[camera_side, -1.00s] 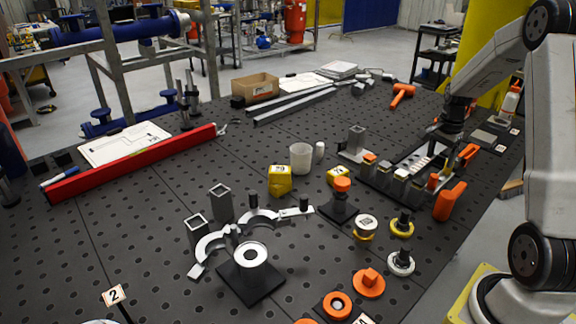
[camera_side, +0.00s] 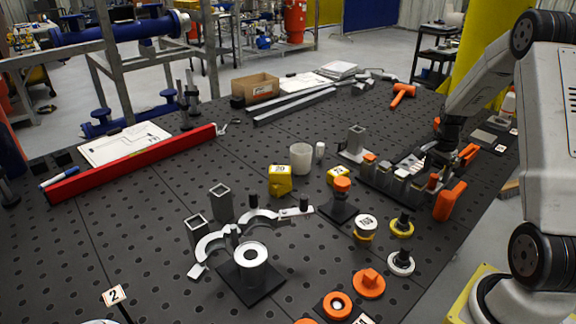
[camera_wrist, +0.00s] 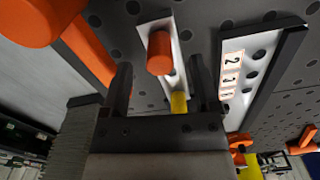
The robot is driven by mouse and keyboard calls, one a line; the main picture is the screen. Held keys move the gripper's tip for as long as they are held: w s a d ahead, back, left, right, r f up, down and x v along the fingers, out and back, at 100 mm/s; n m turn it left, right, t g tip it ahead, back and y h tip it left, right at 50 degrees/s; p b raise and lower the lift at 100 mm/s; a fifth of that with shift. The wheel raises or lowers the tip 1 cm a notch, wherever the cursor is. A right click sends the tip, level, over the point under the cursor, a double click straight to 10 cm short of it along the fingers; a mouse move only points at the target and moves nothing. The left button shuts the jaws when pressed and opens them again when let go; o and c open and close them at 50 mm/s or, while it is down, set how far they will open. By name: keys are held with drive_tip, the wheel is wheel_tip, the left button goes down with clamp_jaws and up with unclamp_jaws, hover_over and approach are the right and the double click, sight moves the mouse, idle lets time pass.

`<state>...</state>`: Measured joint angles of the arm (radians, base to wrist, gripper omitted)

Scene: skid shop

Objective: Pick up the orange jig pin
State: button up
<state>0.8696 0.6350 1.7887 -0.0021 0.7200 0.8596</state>
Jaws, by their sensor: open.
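My gripper (camera_side: 438,157) is low over the right end of the fixture row (camera_side: 396,190) in the side view. In the wrist view my gripper (camera_wrist: 159,72) is open, its two dark fingers apart. An orange cylindrical pin (camera_wrist: 160,50) stands on a pale grey strip (camera_wrist: 151,28) between the fingertips or just beyond them. Clear space shows on both sides of it, so the fingers appear not to touch it. A small orange piece (camera_side: 433,181) near my gripper in the side view may be this pin; I cannot tell. A yellow piece (camera_wrist: 179,103) lies nearer the palm.
A dark tray with number labels (camera_wrist: 231,75) lies right of the fingers. A large orange part (camera_wrist: 38,20) is at upper left. Orange clamp-like parts (camera_side: 449,201) stand close by. A white cup (camera_side: 301,158) and yellow block (camera_side: 280,181) are farther left.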

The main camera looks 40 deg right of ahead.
sight(432, 184)
drive_tip(key=shift+f, duration=1.3)
clamp_jaws()
